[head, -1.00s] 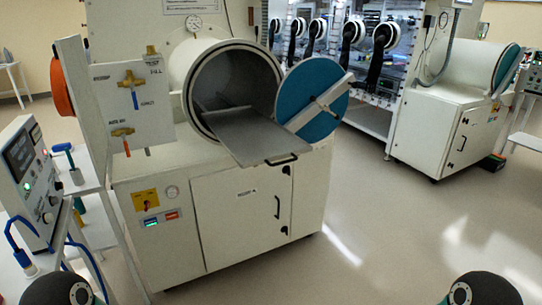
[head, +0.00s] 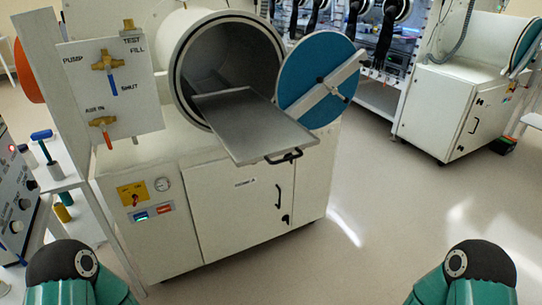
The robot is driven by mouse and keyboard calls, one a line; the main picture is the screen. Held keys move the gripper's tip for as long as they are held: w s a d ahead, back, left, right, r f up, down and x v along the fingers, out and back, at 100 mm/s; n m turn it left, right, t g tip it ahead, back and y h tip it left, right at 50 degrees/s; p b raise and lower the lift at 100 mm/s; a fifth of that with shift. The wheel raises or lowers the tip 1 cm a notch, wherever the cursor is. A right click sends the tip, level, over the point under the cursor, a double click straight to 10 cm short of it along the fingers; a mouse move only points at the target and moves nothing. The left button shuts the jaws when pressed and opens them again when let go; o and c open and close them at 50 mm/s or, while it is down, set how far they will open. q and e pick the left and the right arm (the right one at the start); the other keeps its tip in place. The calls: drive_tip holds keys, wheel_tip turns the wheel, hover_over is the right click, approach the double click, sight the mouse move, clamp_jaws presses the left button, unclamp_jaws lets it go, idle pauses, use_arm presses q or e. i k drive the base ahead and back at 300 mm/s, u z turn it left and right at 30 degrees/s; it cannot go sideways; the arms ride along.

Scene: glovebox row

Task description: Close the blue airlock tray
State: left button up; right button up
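The airlock tray is a grey metal plate (head: 253,124) pulled partly out of the round airlock chamber (head: 181,82) in the head view. It has a dark handle (head: 284,157) on its front edge. The tray looks grey; the round airlock door (head: 304,72) is blue, with a pale bar across it. The door stands swung open to the right of the chamber mouth. The back of the tray lies inside the shadowed chamber. Only links of my two arms show at the bottom corners; neither gripper is in view.
A white cabinet (head: 228,215) stands under the airlock. A valve panel (head: 85,85) is to its left, with a shelf and instrument box (head: 12,205) at the far left. Open floor (head: 385,220) lies to the right. Another glovebox cabinet (head: 440,110) stands at the back right.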

sight(252, 129)
drive_tip(key=u, duration=0.2)
drive_tip(key=k, duration=0.9)
drive_tip(key=z, duration=0.05)
drive_tip(key=i, duration=1.5)
drive_tip(key=u, duration=0.1)
